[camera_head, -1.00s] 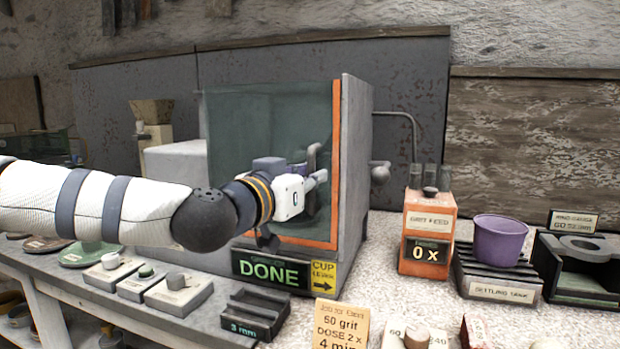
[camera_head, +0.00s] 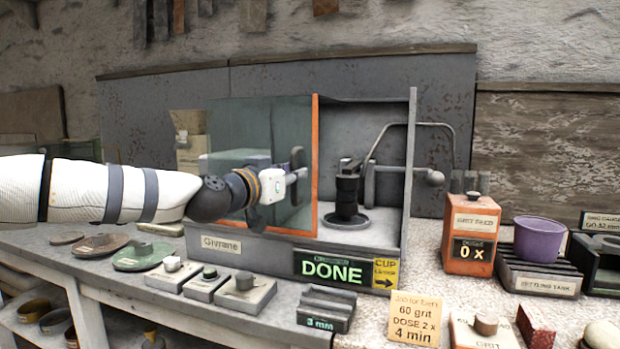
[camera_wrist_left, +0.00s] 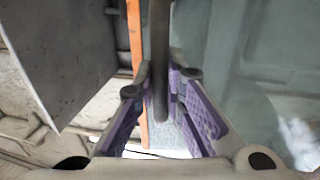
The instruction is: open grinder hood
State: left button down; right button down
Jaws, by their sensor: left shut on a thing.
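The grinder hood (camera_head: 258,125) is a see-through greenish panel with an orange edge strip, standing to the left of the grinder's grey right wall (camera_head: 411,150). A wide gap between them bares a dark spindle and cup (camera_head: 346,195) on a round base. My left gripper (camera_head: 292,180) is shut on the hood's dark upright handle (camera_head: 298,158). In the left wrist view, the handle (camera_wrist_left: 160,60) passes between the purple-padded fingers of the gripper (camera_wrist_left: 160,95), with the orange strip behind. My right gripper is not in view.
A green-lit DONE display (camera_head: 331,269) is on the grinder's front. An orange grit feed box (camera_head: 471,235), a purple cup (camera_head: 539,238) and a settling tank rack (camera_head: 540,281) stand to the right. Small blocks and discs line the bench's left front.

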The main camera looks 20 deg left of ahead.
pick_arm(q)
jog(key=shift+w+a+f, duration=0.1)
jog(key=shift+a+f, duration=0.05)
jog(key=shift+a, duration=2.5)
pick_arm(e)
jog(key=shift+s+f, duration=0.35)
pick_arm(q)
jog(key=c, duration=1.7)
grip_release()
jog(key=shift+o, duration=0.2)
jog(key=v, duration=1.2)
